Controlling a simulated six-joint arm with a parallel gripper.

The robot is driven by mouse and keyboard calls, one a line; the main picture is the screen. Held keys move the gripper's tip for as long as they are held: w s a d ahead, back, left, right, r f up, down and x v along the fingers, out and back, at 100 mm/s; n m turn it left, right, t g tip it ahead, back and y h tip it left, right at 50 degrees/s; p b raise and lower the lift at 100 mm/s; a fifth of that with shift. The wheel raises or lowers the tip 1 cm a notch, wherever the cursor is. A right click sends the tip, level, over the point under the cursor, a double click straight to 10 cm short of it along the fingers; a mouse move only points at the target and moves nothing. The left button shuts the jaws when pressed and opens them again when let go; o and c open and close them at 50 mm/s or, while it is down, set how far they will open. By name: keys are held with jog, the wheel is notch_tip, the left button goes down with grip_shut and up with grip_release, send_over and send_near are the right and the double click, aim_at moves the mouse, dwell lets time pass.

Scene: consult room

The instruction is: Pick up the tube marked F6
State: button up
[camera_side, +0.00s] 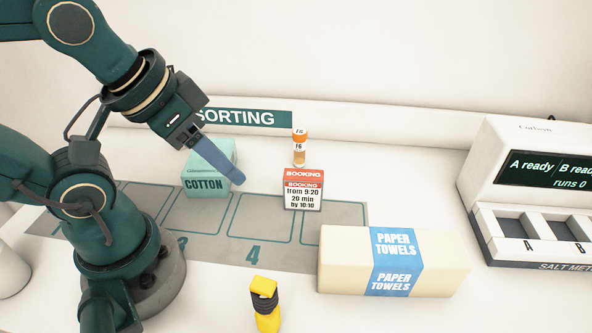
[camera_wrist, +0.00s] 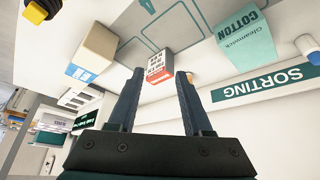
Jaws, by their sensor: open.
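The tube marked F6 (camera_side: 299,150) stands upright behind the red-and-white booking box (camera_side: 303,190) in the side view. It has an orange cap and an amber body with a white label; its lower end is partly hidden by the box. My gripper (camera_side: 237,180) is open and empty, in the air left of the tube, in front of the cotton box (camera_side: 208,170). In the wrist view my gripper (camera_wrist: 160,72) has its fingers apart, with the booking box (camera_wrist: 157,66) showing between and beyond the tips.
A paper towels pack (camera_side: 335,262) lies at front right. A yellow-and-black object (camera_side: 266,300) stands at the front. A two-slot meter (camera_side: 535,190) stands far right. A grey mat (camera_side: 215,262) with numbered squares spans the middle.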

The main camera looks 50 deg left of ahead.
jog(key=o, duration=0.4)
